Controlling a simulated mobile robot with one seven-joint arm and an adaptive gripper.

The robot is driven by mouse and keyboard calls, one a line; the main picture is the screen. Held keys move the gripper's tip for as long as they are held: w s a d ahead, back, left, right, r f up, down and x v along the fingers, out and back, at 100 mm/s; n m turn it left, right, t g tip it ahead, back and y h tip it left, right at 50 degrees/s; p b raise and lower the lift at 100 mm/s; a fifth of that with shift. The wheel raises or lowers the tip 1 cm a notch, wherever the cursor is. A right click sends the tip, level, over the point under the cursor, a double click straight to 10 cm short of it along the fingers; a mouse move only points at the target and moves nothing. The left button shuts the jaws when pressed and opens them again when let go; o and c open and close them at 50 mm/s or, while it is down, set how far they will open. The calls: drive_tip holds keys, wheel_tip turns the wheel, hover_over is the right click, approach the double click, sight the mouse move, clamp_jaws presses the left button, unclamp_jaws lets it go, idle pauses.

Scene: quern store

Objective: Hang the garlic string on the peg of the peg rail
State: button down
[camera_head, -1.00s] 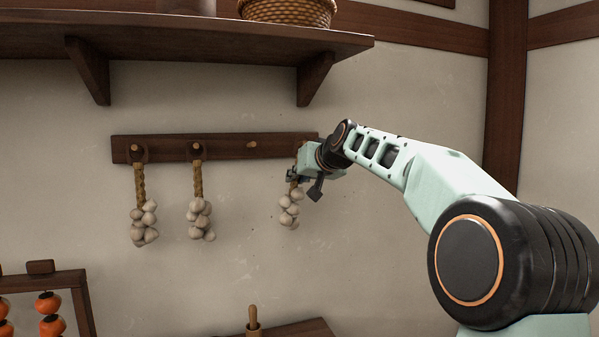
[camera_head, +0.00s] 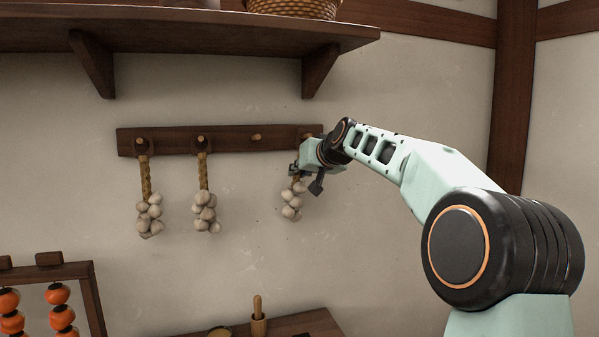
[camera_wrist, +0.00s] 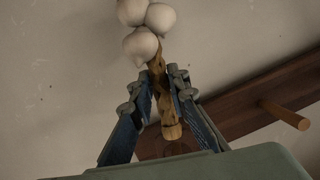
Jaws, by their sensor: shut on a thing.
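My gripper (camera_head: 296,171) is shut on the braided stem of a garlic string (camera_head: 291,202), which hangs below it in front of the wall. In the wrist view my gripper (camera_wrist: 158,88) has its fingers on either side of the tan braid (camera_wrist: 158,75), with white bulbs beyond. The dark wooden peg rail (camera_head: 230,141) runs along the wall; my wrist covers part of its right end. A bare peg (camera_head: 256,137) sticks out left of my gripper; it also shows in the wrist view (camera_wrist: 290,115). A dark brown piece lies behind the braid's end; what it is I cannot tell.
Two other garlic strings hang on the rail, one at far left (camera_head: 149,200) and one beside it (camera_head: 205,200). A wooden shelf (camera_head: 200,40) with a basket (camera_head: 292,8) juts out above.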

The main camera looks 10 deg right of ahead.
drive_tip(key=c, duration=1.8)
unclamp_jaws()
drive_tip(key=shift+o, duration=0.2)
